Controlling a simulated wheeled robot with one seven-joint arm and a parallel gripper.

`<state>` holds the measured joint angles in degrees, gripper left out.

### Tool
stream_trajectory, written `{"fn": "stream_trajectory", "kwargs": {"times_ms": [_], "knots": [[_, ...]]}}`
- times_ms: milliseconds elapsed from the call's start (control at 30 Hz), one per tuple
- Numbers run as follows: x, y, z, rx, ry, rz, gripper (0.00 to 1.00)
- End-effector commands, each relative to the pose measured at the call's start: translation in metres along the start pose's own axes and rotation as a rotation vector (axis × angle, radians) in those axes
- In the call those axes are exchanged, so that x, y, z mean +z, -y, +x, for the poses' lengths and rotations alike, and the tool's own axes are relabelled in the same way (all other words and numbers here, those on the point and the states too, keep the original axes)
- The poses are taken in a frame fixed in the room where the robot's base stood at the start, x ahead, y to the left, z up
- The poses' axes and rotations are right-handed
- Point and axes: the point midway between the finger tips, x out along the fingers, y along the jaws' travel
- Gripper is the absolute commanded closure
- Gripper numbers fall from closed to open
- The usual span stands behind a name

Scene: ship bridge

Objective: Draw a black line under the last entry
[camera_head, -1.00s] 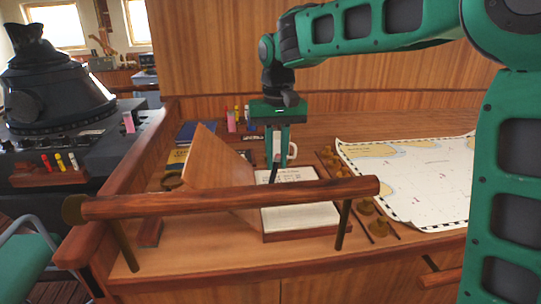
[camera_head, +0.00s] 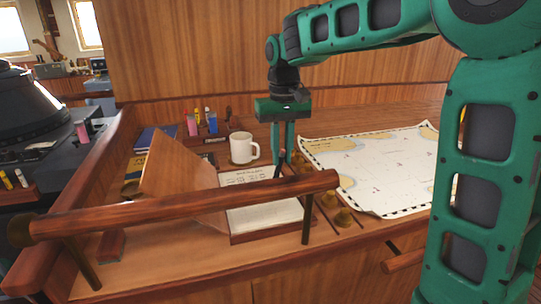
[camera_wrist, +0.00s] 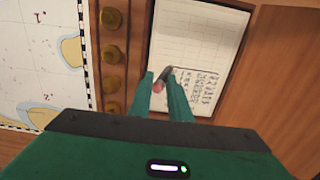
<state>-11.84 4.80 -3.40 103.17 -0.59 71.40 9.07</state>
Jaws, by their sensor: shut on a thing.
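The open logbook (camera_head: 265,217) lies on the desk behind the wooden rail, its cover raised at the left. Handwritten entries (camera_head: 243,178) fill part of its page; in the wrist view the entries (camera_wrist: 205,88) lie close to my gripper, with blank ruled page (camera_wrist: 185,40) beyond. My gripper (camera_head: 284,155), also in the wrist view (camera_wrist: 167,78), points down at the page's right side. It is shut on a slim dark pen (camera_head: 278,170), whose end looks reddish in the wrist view (camera_wrist: 158,86). I cannot tell whether the tip touches the paper.
A wooden rail (camera_head: 180,211) crosses in front of the book. A white mug (camera_head: 240,150) stands behind it. Brass knobs (camera_wrist: 112,53) and a chart (camera_head: 375,165) lie to the right. Colored markers (camera_head: 211,122) stand at the back left.

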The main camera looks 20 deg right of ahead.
Motion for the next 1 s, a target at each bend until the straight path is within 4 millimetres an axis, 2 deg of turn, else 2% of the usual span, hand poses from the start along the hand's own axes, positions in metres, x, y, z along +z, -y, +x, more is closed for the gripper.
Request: {"fn": "stream_trajectory", "kwargs": {"times_ms": [33, 67, 500, 1000], "knots": [[0.002, -0.009, 0.004, 0.003, 0.009, 0.009, 1.0], [0.002, -0.01, 0.004, 0.003, 0.009, 0.007, 1.0], [0.001, 0.047, 0.006, 0.002, 0.011, -0.007, 1.0], [0.001, 0.104, 0.003, 0.001, 0.005, -0.009, 1.0]]}}
